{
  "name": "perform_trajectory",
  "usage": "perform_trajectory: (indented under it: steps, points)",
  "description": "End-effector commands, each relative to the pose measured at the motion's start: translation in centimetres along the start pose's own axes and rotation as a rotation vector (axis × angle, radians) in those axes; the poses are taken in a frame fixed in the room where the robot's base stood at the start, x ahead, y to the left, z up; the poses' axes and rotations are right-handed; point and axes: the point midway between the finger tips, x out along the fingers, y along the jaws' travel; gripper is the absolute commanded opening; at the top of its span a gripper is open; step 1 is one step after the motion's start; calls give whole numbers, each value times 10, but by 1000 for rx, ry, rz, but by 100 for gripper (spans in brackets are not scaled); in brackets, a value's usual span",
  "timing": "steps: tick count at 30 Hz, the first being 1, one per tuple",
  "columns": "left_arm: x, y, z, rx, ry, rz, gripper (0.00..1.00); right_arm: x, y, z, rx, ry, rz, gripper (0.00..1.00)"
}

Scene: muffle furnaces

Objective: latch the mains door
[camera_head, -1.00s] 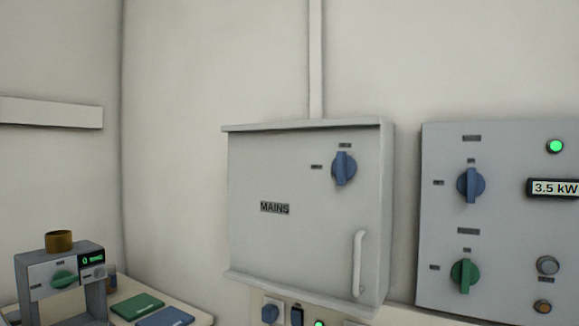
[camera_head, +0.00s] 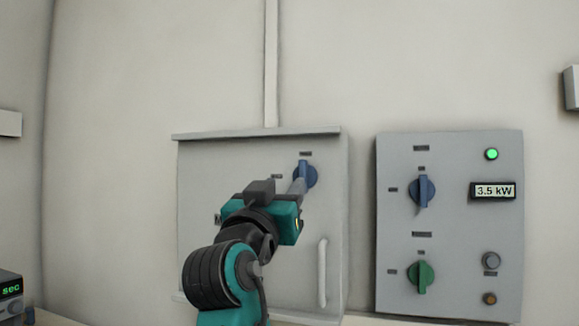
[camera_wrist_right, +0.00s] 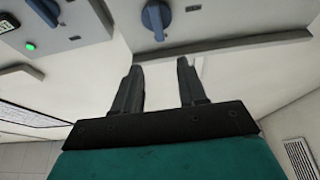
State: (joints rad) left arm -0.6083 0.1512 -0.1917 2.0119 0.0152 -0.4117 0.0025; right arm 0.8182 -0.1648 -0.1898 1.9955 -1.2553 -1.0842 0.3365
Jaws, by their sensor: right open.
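The mains door (camera_head: 265,270) is the grey front of the wall cabinet, and it looks closed. A blue knob (camera_head: 306,176) sits at its upper right, and a pale vertical handle (camera_head: 322,272) at its lower right. My right gripper (camera_head: 300,186) is raised in front of the door, its fingers toward the blue knob. In the right wrist view the two fingers (camera_wrist_right: 160,75) are apart and empty, and the blue knob (camera_wrist_right: 156,17) is beyond their tips, not between them. My arm hides part of the door and most of its label. My left gripper is not in view.
A grey control panel (camera_head: 450,250) is right of the cabinet, with a blue knob (camera_head: 421,191), a green knob (camera_head: 420,277), a lit green lamp (camera_head: 491,154) and a 3.5 kW display (camera_head: 493,191). A device with a green readout (camera_head: 11,290) stands at the lower left.

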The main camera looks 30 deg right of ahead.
Motion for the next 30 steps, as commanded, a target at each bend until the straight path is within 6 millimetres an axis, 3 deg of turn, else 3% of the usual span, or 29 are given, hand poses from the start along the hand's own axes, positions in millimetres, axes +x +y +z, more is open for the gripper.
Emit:
perform_trajectory:
  steps: [9, 15, 21, 30]
  points:
    - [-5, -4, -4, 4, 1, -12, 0, 68, 1, -2, -2, 1, 2, 42]
    - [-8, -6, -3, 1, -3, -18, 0, 98, 0, -2, -2, 1, -1, 42]
    - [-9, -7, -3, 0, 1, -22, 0, 111, 0, 0, -1, 0, -2, 42]
    - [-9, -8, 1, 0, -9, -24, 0, 112, 0, 0, 0, 0, -3, 40]
